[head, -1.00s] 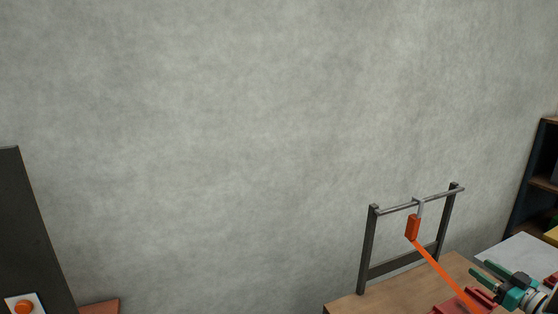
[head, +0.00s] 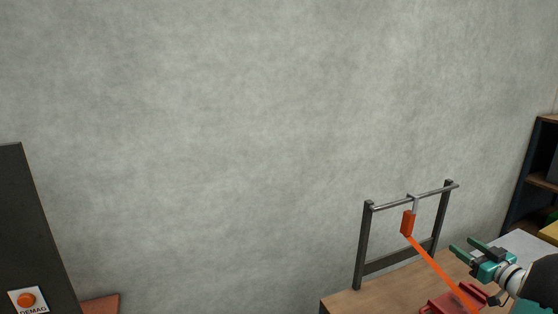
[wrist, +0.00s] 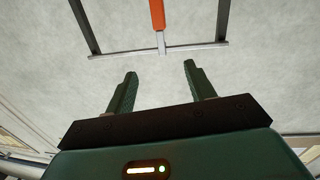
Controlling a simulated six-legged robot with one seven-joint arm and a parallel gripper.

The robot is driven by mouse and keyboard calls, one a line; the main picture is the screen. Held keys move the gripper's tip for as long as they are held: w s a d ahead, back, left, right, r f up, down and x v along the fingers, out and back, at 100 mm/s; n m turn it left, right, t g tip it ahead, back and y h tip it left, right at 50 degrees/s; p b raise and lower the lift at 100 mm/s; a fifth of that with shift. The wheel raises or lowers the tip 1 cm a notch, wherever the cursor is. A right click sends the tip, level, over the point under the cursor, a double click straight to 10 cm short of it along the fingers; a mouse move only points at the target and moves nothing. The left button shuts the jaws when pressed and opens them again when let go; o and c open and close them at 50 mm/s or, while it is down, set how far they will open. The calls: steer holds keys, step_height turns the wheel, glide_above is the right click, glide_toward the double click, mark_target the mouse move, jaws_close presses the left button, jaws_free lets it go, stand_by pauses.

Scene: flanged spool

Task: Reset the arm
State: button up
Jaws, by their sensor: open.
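My gripper (head: 466,247) is at the lower right in the head view, its green fingers apart and empty, pointing left. In the wrist view the open fingers (wrist: 158,82) have only wall and the frame beyond them. A dark metal frame (head: 363,245) stands on the wooden bench, and an orange block (head: 407,222) hangs by a grey hook from its top bar. The block also shows in the wrist view (wrist: 157,14). An orange strap (head: 437,265) runs from the block down to a red object (head: 440,304), partly cut off by the picture edge. No spool is clearly visible.
The wooden bench (head: 345,302) fills the lower right. A dark shelf (head: 527,190) stands at the far right. A bare grey wall fills the back.

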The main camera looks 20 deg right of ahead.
steer(key=w+a+r+m+g+h, duration=0.1)
steer(key=w+a+r+g+h, duration=0.1)
steer(key=w+a+r+h, duration=0.55)
steer(key=w+a+r+m+g+y, duration=0.15)
steer(key=a+r, duration=0.45)
steer(key=a, duration=0.7)
steer(key=s+a+f+g+y, duration=0.2)
steer(key=s+a, duration=0.5)
steer(key=a, duration=0.4)
steer(key=s+a+f+n+g+y, duration=0.1)
steer(key=s+a+f+g+y, duration=0.1)
steer(key=s+a, duration=0.6)
steer(key=s+a+f+g+y, duration=0.2)
steer(key=s+a+f+g, duration=0.2)
steer(key=a, duration=1)
steer(key=s+f, duration=0.1)
steer(key=s, duration=0.2)
steer(key=shift+s+a+n, duration=0.2)
steer(key=shift+a+n, duration=0.15)
steer(key=shift+g, duration=0.25)
